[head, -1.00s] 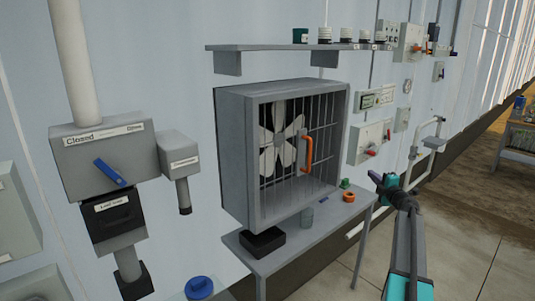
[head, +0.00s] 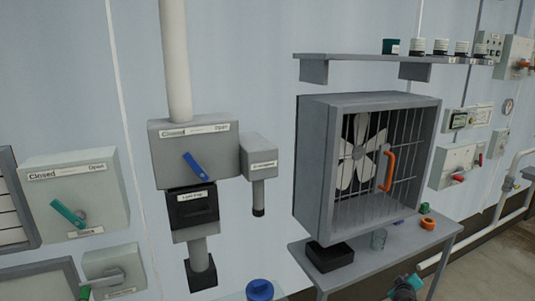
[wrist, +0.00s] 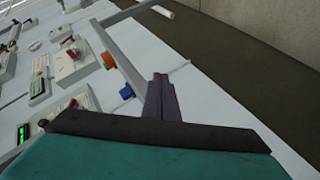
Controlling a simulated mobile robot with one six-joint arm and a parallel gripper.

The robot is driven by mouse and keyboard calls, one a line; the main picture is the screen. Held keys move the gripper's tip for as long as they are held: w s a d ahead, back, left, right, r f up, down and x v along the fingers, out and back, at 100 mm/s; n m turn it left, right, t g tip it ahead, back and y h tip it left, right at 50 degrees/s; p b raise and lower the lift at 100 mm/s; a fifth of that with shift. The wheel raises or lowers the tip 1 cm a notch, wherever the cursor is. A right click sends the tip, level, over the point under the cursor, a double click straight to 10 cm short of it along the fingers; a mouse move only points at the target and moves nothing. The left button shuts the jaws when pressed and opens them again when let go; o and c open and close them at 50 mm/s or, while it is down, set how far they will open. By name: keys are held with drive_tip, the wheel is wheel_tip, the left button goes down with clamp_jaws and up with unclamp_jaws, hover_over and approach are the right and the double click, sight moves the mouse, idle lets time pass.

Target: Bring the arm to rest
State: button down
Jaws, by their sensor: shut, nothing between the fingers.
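My gripper (wrist: 160,92) shows in the wrist view, its two dark fingers together with nothing between them. It is in the open, and I see no contact with anything around it. In the head view, only a small teal and dark part of my arm (head: 406,287) shows at the bottom right edge, in front of the grey table. The rest of the arm is out of frame there.
A grey fan box (head: 318,170) with an orange handle (head: 389,171) stands on a grey table (head: 410,243). A shelf (head: 365,61) with small pots hangs above. Wall boxes with a blue lever (head: 196,166) and a teal lever (head: 68,213) are left.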

drive_tip(key=s+a+f+m+g+y, duration=0.35)
drive_tip(key=s+a+f+g, duration=0.45)
drive_tip(key=s+a+f, duration=1.4)
drive_tip(key=s+a+f+g+y, duration=0.1)
drive_tip(key=s+a+g, duration=0.2)
drive_tip(key=s+a, duration=0.3)
drive_tip(key=s+a+f+g+y+b, duration=0.1)
drive_tip(key=s+a, duration=0.5)
drive_tip(key=s, duration=0.7)
drive_tip(key=s+a+f+m+g+y, duration=0.1)
drive_tip(key=s+a+g, duration=0.3)
drive_tip(key=s, duration=0.6)
drive_tip(key=shift+s+a+f+g, duration=0.2)
drive_tip(key=shift+a+f+g, duration=0.2)
drive_tip(key=shift+a+f, duration=0.5)
drive_tip(key=shift+a, duration=0.15)
